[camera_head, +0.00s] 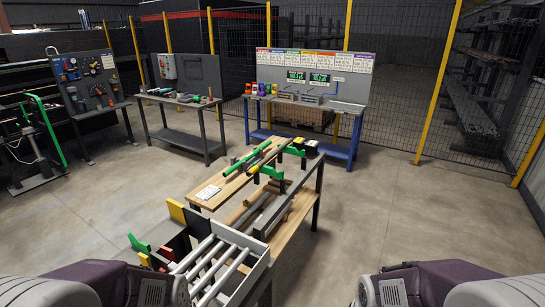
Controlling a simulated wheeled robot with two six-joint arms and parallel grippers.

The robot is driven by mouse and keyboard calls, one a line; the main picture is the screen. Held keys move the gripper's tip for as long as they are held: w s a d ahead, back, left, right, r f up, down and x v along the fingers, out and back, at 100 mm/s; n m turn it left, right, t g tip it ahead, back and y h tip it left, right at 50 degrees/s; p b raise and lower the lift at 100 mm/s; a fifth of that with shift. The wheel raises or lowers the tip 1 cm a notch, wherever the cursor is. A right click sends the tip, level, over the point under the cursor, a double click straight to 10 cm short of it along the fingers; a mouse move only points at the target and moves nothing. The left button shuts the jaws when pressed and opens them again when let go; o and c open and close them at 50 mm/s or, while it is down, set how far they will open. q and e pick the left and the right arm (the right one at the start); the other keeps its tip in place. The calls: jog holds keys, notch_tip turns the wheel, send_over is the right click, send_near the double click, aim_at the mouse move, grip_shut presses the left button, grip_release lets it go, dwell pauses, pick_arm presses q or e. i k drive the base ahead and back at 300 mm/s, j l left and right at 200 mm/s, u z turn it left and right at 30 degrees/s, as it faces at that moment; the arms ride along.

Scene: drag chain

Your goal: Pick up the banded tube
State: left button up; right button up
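A long tube that looks banded, dark with a yellow section (254,168), lies across the wooden workbench (214,188) in the middle of the view. Its far end runs toward the back right, and its exact bands are too small to make out. A green-ended tube (234,169) lies beside it on the left, roughly parallel. Green-topped black supports (272,173) stand near the tubes. Purple and grey links of my arms show at the bottom left and bottom right corners. Neither gripper shows, and nothing of mine is near the tubes.
A grey frame with roller bars (212,264) stands in front of the bench, with green, red and yellow pieces at its left. A blue bench (356,147) and a grey bench (181,133) stand behind. Open floor lies left and right.

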aim_at(251, 171)
jog(key=i+l+u, duration=0.8)
jog(key=l, duration=0.15)
jog(key=i+l+u, duration=0.2)
jog(key=l+u, duration=0.2)
jog(key=l, duration=0.25)
jog(key=i+l+u, duration=0.15)
jog(key=l+u, duration=0.25)
jog(key=l, duration=0.25)
jog(key=l+u, duration=0.4)
jog(key=l, duration=0.35)
jog(key=l+u, duration=0.45)
jog(key=l, duration=0.3)
jog(key=i+l+u, duration=0.25)
jog(key=l, duration=0.15)
jog(key=l+u, duration=0.25)
jog(key=l, duration=0.15)
